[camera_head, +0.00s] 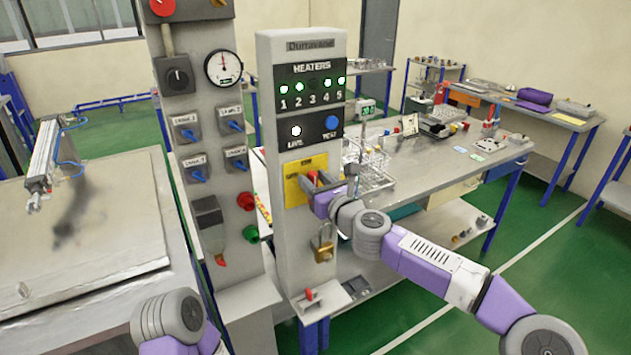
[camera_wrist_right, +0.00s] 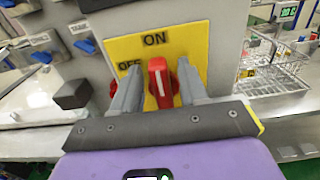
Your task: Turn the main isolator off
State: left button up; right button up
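The main isolator is a red handle (camera_wrist_right: 158,84) on a yellow plate (camera_wrist_right: 188,42) marked ON at the top and OFF at the left. The handle stands upright, its white line pointing to ON. In the head view the yellow plate (camera_head: 292,187) is on the front of the grey HEATERS panel (camera_head: 297,225), and my gripper largely hides the handle. My right gripper (camera_wrist_right: 158,88) is at the plate, one finger on each side of the handle, with small gaps visible. It is open around the handle. My left gripper is out of view; only part of that arm shows at bottom left.
A brass padlock (camera_head: 323,246) hangs below the plate. Left of the panel is a grey column with a gauge (camera_head: 223,67) and several blue-handled switches (camera_head: 237,126). A wire basket (camera_head: 370,172) stands on the bench to the right.

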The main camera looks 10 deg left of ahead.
aim_at(297, 187)
grip_shut()
jog(key=shift+f+n, duration=0.1)
jog(key=shift+n, duration=0.2)
jog(key=n+b, duration=0.2)
jog(key=n, duration=0.2)
jog(key=s+a+f+n+b, duration=0.1)
jog(key=n+b, duration=0.1)
jog(key=n, duration=0.2)
jog(key=a+f+n+b, duration=0.1)
jog(key=n, duration=0.3)
jog(key=shift+s+a+n+b, duration=0.1)
jog(key=shift+s+n+b, duration=0.2)
jog(key=shift+n+b, duration=0.1)
jog(key=shift+f+n+b, duration=0.25)
jog(key=shift+n+b, duration=0.15)
jog(key=shift+n, duration=0.7)
jog(key=shift+f+n+b, duration=0.25)
jog(key=shift+n+b, duration=0.1)
jog(key=shift+n, duration=0.75)
